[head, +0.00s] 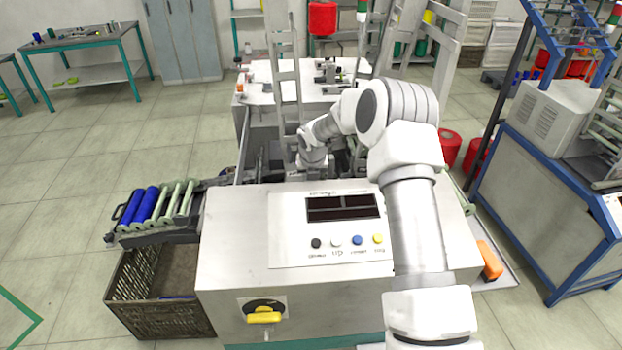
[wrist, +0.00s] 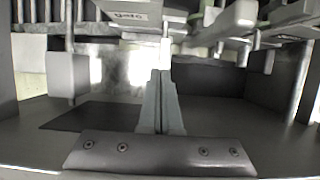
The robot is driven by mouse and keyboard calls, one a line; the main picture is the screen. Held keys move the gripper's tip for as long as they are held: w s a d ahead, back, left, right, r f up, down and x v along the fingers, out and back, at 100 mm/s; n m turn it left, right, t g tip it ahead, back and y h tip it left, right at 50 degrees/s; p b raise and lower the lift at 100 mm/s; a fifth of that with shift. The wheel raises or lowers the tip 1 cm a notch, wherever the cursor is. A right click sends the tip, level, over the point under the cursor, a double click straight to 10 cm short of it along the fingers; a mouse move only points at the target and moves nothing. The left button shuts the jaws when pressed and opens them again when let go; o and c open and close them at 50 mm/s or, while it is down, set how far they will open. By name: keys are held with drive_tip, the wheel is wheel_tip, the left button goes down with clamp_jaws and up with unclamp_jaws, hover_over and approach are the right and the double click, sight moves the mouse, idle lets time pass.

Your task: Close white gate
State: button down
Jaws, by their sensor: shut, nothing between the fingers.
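A pale part with a dark "gate" label (wrist: 128,14) shows at the top of the wrist view, left of centre. It is cut off by the picture's edge, so I cannot tell how far the gate stands open. My gripper (wrist: 165,45) is shut and empty, its fingers together in the middle of the wrist view. The fingertips are just right of the labelled part and appear below it; I cannot tell whether they touch. In the head view my arm reaches over the control panel into the winding machine, and the gate cannot be made out there.
The machine's white housing (head: 235,225) carries a panel (head: 290,240) with coloured buttons. In the wrist view, rods and pale blocks crowd the upper right.

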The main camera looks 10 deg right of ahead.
drive_tip(key=shift+w+d, duration=0.1)
drive_tip(key=shift+w, duration=1.3)
drive_tip(key=shift+r, duration=0.1)
